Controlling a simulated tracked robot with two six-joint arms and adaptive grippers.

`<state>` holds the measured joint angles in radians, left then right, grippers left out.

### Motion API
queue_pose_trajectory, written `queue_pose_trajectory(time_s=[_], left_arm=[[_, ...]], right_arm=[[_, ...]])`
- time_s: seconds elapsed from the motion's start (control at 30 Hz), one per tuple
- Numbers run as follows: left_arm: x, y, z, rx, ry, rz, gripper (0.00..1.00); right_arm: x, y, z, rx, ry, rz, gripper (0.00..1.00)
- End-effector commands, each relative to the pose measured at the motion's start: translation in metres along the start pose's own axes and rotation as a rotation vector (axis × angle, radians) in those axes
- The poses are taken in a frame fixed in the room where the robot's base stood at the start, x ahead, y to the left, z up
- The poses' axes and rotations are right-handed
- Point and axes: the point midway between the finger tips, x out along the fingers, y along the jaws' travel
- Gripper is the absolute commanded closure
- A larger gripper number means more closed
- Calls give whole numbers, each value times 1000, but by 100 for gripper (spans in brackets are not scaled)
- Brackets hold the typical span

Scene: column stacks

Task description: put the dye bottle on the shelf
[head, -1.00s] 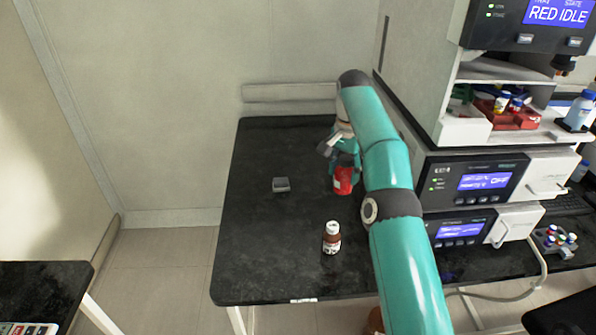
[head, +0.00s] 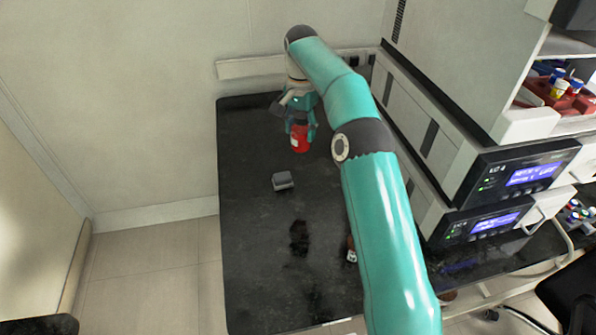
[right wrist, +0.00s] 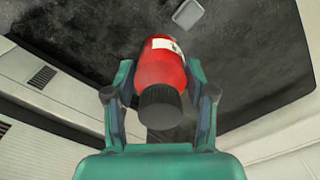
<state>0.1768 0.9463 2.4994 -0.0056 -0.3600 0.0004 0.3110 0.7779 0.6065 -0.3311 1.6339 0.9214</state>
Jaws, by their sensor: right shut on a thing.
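The dye bottle (head: 300,140), red with a pale label, is between the fingers of my right gripper (head: 300,122) over the far part of the black bench (head: 250,260). The right wrist view shows the red bottle (right wrist: 162,70) and its dark ribbed cap, with a finger of my right gripper (right wrist: 160,95) closed on each side. I cannot tell its height above the bench. The white shelf (head: 530,125) in the instrument stack is at the right, partly out of frame. My left gripper is out of view.
A small grey block (head: 283,180) lies on the bench. A red rack (head: 570,98) with small vials sits on the shelf. Display units (head: 515,178) stand below it. The bench's left side is clear.

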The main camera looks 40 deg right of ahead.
Motion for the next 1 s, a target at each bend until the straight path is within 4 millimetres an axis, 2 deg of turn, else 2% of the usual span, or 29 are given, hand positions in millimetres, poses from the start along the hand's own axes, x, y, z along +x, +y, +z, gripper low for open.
queue_pose_trajectory(time_s=[0.03,0.13,0.43,0.53,0.77,1.0], left_arm=[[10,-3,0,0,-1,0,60],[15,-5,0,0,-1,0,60],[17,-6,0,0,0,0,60],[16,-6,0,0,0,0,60],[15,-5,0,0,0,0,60],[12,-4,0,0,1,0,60]], right_arm=[[16,6,-3,8,-2,4,87],[41,11,-5,16,-3,5,87],[114,15,-7,22,-4,8,87],[129,15,-7,22,-3,7,87],[146,16,-7,22,-3,7,87],[178,16,-7,21,-3,7,87]])
